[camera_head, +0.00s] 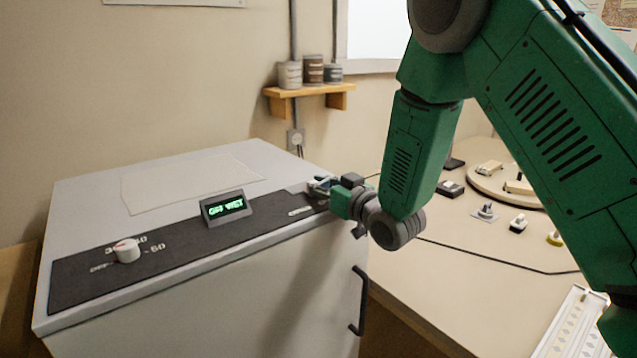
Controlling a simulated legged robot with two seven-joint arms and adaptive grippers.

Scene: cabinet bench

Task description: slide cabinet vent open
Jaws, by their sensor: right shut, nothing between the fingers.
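The cabinet (210,300) is a light grey box with a dark control strip along its top front edge. A vent slider is not clearly visible; the right end of the strip (295,205) is partly covered by my right gripper (322,186). That gripper is shut and empty, at the cabinet's top right corner; whether it touches the strip I cannot tell. The green right arm comes in from the upper right. A white knob (127,251) and a small lit display (225,207) sit on the strip. My left gripper is out of view.
A black handle (358,301) is on the cabinet's right side. A table (465,275) to the right bears a round board (489,182), several small parts and a cable. A wooden shelf (308,91) with cans is on the wall.

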